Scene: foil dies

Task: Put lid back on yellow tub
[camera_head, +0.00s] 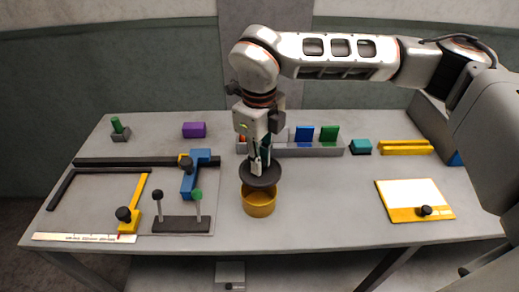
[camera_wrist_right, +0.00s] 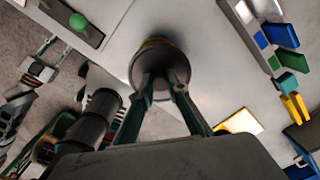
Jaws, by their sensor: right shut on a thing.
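The yellow tub (camera_head: 258,204) stands upright on the table near its front middle. A dark round lid (camera_head: 261,174) is right above the tub's opening, slightly tilted in the head view. I cannot tell whether it touches the rim. My right gripper (camera_head: 259,167) points down and is shut on the lid. In the right wrist view, the lid (camera_wrist_right: 163,65) is at the fingertips and hides nearly all of the tub. The head view does not show my left gripper. In the right wrist view, a part at the left looks like it, but its jaws are unclear.
Left of the tub is a dark stand (camera_head: 181,224) with two knobbed posts, and a blue piece (camera_head: 189,186). A yellow-edged white board (camera_head: 410,198) lies at right. Behind is a grey rack (camera_head: 310,150) with coloured blocks.

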